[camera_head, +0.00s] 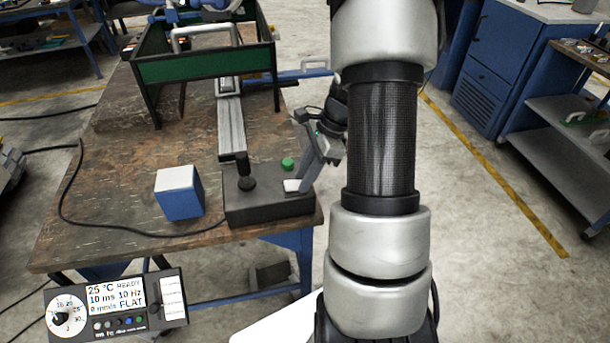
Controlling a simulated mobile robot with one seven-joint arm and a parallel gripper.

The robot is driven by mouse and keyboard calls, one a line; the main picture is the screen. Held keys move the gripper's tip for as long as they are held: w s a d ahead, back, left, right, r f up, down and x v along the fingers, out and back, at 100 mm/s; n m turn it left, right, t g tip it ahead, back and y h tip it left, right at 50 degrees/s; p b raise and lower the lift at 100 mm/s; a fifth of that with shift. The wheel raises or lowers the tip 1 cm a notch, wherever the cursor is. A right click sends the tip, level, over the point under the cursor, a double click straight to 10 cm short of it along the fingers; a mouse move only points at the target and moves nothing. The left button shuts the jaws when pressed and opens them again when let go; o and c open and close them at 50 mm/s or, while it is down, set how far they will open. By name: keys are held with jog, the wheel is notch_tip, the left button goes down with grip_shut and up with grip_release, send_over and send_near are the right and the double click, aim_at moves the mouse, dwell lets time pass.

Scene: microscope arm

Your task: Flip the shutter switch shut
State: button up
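A dark control box (265,208) sits at the right front corner of the workbench. No part is clearly identifiable as the shutter switch. My arm hides the area to the right.
A blue box with a pale top (180,198) stands left of the control box. A black cable (75,200) runs over the bench (110,190). A green-panelled frame (205,65) and rail stand behind. A panel with dial and display (115,305) is at lower left.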

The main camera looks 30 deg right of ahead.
jog(key=shift+a+r+p, duration=0.15)
jog(key=shift+r+p, duration=0.2)
jog(key=shift+p, duration=0.4)
jog(key=h+p, duration=0.2)
jog(key=p, duration=0.1)
jog(key=shift+a+r+g, duration=0.3)
jog(key=shift+r+g, duration=0.05)
jog(key=shift+g, duration=0.05)
jog(key=shift+a+h+p, duration=0.2)
jog(key=shift+h+p, duration=0.5)
jog(key=shift+p, duration=0.45)
jog(key=shift+w+f+h+p, duration=0.15)
jog(key=shift+f+h+p, duration=0.1)
jog(key=shift+h+p, duration=0.2)
jog(key=o, duration=1)
jog(key=shift+o, duration=0.2)
notch_tip(320, 180, up, 17)
jog(key=p, duration=0.1)
jog(key=shift+r+p, duration=0.2)
jog(key=shift+p, duration=0.1)
